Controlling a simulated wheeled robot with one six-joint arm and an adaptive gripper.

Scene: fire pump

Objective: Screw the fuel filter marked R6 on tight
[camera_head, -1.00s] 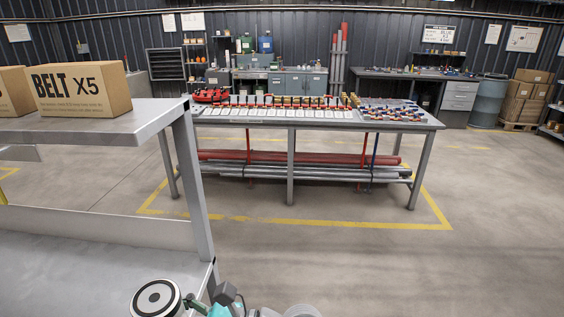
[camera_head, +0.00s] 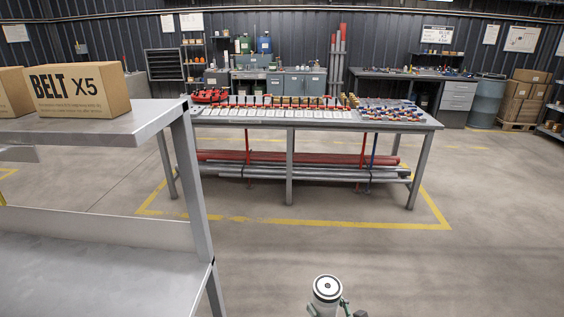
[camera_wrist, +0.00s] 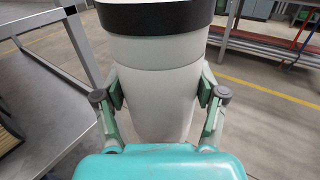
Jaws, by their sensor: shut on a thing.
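A white filter canister with a black rim (camera_head: 327,288) is at the bottom of the head view, seen from above with its ringed top upward. In the wrist view the same filter (camera_wrist: 156,62) fills the middle, roughly upright. My gripper (camera_wrist: 160,90) is shut on its body, with one green finger on each side. No R6 mark can be read on the side that shows. The lower end of the filter is hidden in the head view. No filter mount can be made out.
A grey metal shelf (camera_head: 110,125) stands close on the left with a BELT X5 box (camera_head: 75,90) on top. A long workbench (camera_head: 300,122) with rows of small parts stands farther back, pipes below it. The floor between is clear.

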